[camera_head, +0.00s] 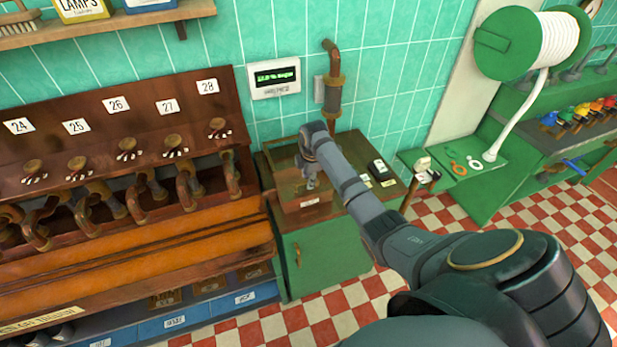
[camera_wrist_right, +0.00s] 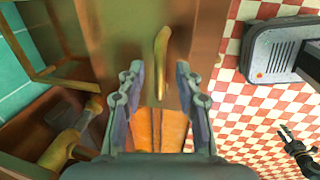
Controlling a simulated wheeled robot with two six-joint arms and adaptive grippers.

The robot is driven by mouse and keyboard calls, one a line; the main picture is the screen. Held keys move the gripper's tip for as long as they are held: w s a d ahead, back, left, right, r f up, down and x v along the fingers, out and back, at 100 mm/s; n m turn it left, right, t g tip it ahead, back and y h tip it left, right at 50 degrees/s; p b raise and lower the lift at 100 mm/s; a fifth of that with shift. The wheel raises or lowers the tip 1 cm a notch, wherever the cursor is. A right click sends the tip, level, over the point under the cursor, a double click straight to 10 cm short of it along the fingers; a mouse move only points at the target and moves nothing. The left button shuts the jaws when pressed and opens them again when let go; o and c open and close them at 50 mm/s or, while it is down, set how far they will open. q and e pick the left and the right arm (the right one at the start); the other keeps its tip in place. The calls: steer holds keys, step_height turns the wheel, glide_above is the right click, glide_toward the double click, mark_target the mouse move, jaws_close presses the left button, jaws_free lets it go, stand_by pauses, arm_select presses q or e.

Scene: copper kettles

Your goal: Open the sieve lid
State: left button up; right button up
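The sieve box (camera_head: 287,200), a brown wooden box with a white label, stands on the green cabinet; its top is partly hidden by my right arm. My right gripper (camera_head: 312,181) is over the box's right side, pointing down. In the right wrist view the right gripper (camera_wrist_right: 160,88) is open, its two fingers apart. A slim brass handle (camera_wrist_right: 161,58) shows between and beyond the fingertips; I see no contact with it. I cannot tell whether it belongs to the lid. A small dark claw (camera_wrist_right: 296,148), apparently my left gripper, is low over the floor at the right.
The green cabinet (camera_head: 328,255) has a brass handle. A copper pipe (camera_head: 333,90) and a display (camera_head: 274,77) are on the wall behind. A wooden bench (camera_head: 140,250) with copper taps stands left. Checkered floor (camera_head: 450,215) lies open to the right.

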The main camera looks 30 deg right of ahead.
jaws_close()
